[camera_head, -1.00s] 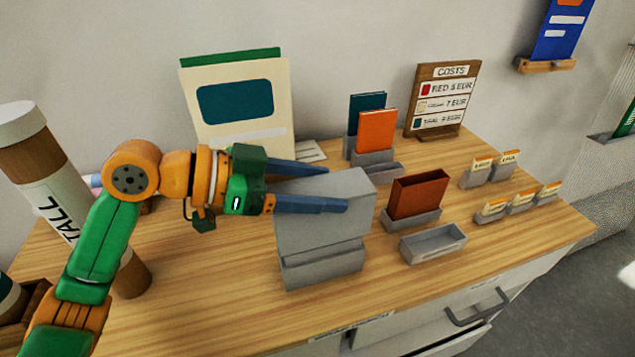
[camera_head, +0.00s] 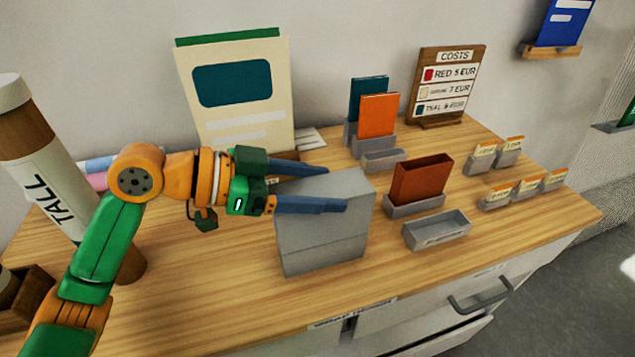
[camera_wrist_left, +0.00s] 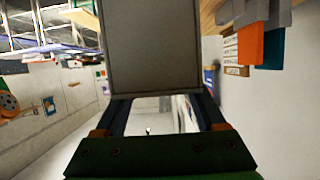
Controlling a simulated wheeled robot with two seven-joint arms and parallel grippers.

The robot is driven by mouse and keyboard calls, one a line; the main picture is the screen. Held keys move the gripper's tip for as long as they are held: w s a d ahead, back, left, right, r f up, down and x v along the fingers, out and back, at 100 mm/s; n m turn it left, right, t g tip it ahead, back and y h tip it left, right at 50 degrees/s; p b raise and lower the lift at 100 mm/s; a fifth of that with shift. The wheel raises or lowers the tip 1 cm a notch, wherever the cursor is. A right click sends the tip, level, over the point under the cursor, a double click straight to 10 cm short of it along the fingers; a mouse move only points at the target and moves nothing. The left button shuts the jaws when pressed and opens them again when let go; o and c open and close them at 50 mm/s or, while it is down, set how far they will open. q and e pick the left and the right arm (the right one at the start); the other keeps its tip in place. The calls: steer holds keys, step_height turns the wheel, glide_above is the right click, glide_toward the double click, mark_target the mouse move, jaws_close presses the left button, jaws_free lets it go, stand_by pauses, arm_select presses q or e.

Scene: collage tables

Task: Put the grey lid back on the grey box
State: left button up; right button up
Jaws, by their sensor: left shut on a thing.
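The grey lid (camera_head: 318,222) is between the fingers of my left gripper (camera_head: 337,188), which is shut on it. The lid sits over the grey box (camera_head: 325,254), and a thin seam runs between them. Lid and box look lined up and upright; I cannot tell whether the lid is fully seated. In the left wrist view the lid (camera_wrist_left: 152,45) fills the space beyond the fingers. My right gripper is not in view.
An empty grey tray (camera_head: 437,230) and a brown open holder (camera_head: 421,180) stand to the right. Orange (camera_head: 378,122) and teal cards stand behind. A tall brown-and-white tube (camera_head: 62,180) stands at left. The wooden tabletop (camera_head: 215,290) is clear in front of the box.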

arm_select(q)
steer(key=o, duration=1.3)
steer(key=shift+s+a+r, duration=0.1)
steer(key=shift+a, duration=0.2)
steer(key=b+v, duration=0.1)
steer(key=v, duration=0.5)
steer(key=shift+s+a+r+b, duration=0.1)
steer(key=shift+a+r+b, duration=0.1)
steer(key=shift+b, duration=0.1)
